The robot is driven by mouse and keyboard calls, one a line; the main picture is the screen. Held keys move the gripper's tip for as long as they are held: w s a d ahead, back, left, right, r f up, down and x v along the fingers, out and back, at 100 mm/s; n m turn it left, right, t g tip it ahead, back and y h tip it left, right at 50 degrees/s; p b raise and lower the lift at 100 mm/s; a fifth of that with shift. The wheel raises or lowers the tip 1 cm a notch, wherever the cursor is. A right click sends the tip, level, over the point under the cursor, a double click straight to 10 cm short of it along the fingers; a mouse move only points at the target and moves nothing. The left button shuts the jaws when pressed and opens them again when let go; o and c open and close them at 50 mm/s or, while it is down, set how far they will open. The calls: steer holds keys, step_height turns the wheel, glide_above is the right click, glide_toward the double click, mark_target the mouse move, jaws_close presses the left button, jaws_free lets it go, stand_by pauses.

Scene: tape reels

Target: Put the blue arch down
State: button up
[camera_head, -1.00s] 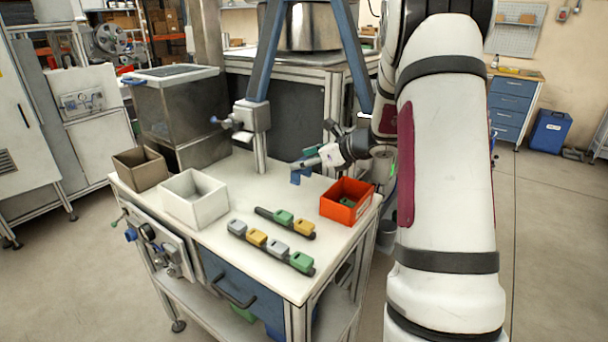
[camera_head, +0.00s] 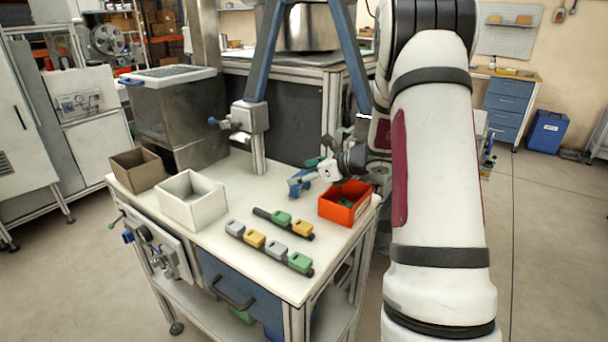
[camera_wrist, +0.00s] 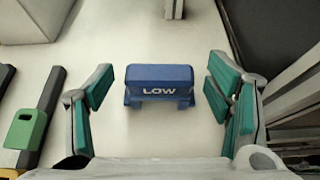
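The blue arch (camera_head: 295,187) stands on the white tabletop, left of the orange bin. My gripper (camera_wrist: 159,95) is open, with one green-padded finger on each side of the arch. A gap shows between the arch and the finger on either side. In the head view my gripper (camera_head: 316,172) is small and close by the arch, so its fingers are hard to make out there.
The orange bin (camera_head: 340,213) stands just right of the arch. Two dark rails with coloured blocks (camera_head: 275,246) lie nearer the front. A white bin (camera_head: 193,212) and a brown bin (camera_head: 138,175) stand at the left. A post (camera_head: 257,150) rises behind.

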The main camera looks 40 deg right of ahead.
steer(key=shift+s+d+r, duration=0.1)
steer(key=shift+s+r, duration=0.05)
steer(key=shift+r, duration=0.1)
steer(key=v, duration=1.1)
steer(key=s+a+r+n+g+y, duration=0.1)
steer(key=s+a+r+n+g, duration=0.15)
steer(key=a+n, duration=0.4)
steer(key=s+a+r+n+g+y, duration=0.15)
steer(key=s+a+n, duration=0.25)
steer(key=a, duration=0.6)
steer(key=s+a+r+n+g, duration=0.25)
steer(key=a+n, duration=0.25)
steer(key=a, duration=0.3)
steer(key=s+a+n+h, duration=0.2)
steer(key=s+n+h, duration=0.1)
steer(key=s+n, duration=0.5)
steer(key=s+a+n+g+h, duration=0.1)
steer(key=s+a+n+h, duration=0.1)
steer(key=s+n, duration=0.6)
steer(key=shift+s+a+h+p, duration=0.3)
steer(key=shift+s+h, duration=0.55)
steer(key=shift+s, duration=0.85)
steer(key=shift+d+n+g, duration=0.1)
steer(key=shift+n+g, duration=0.15)
